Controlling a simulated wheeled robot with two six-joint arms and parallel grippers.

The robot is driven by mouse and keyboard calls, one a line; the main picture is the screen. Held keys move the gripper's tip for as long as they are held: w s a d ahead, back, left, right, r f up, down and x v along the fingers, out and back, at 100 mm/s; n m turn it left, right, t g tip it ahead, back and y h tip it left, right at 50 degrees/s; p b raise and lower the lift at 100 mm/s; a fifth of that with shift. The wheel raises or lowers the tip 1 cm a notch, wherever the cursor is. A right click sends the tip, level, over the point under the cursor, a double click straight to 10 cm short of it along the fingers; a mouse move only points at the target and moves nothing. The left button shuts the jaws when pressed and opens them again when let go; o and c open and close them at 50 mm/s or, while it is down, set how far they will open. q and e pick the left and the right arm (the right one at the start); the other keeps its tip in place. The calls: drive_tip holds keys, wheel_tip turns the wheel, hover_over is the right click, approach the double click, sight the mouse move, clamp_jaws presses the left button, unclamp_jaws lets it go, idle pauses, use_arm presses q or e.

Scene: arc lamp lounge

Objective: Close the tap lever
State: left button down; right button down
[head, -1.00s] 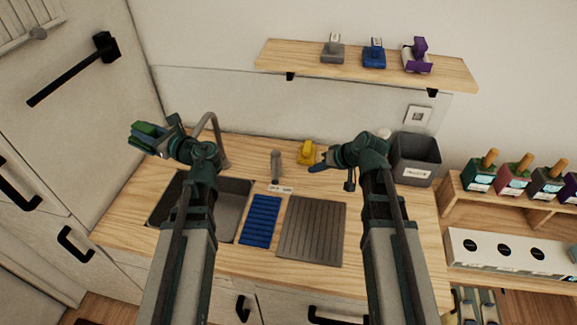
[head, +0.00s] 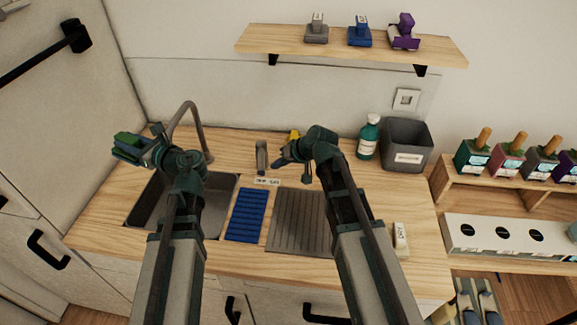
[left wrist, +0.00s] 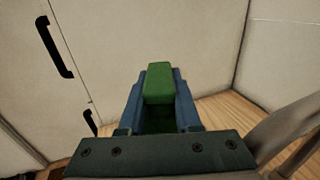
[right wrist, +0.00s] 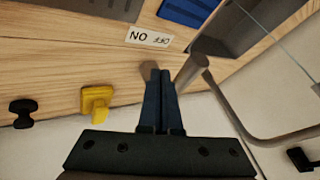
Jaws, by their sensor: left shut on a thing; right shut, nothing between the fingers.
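The tap (head: 191,108) is a grey gooseneck pipe at the sink. A short grey post (head: 261,157), which looks like the tap lever, stands on the counter right of the sink, behind a small label (head: 267,182). My right gripper (head: 280,157) is shut and empty, just right of the post. In the right wrist view its fingertips (right wrist: 161,75) overlap a grey rounded end (right wrist: 149,68); I cannot tell if they touch. My left gripper (head: 130,148) is shut on a green block (left wrist: 158,84), held left of the tap.
The sink (head: 137,222) is at the left. A blue mat (head: 246,214) and grey ribbed mat (head: 296,222) lie beside it. A yellow object (right wrist: 96,101) stands behind my right gripper. A green bottle (head: 368,138) and grey bin (head: 405,145) are at the right.

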sight(264, 167)
use_arm(q)
drive_tip(key=shift+r, duration=0.2)
use_arm(e)
drive_tip(key=shift+a+r, duration=0.15)
drive_tip(key=shift+a, duration=0.6)
drive_tip(key=shift+s+a, duration=0.2)
drive_tip(key=shift+a, duration=0.4)
drive_tip(key=shift+s+a, duration=0.15)
drive_tip(key=shift+a, duration=0.45)
use_arm(q)
drive_tip(key=shift+d, duration=0.1)
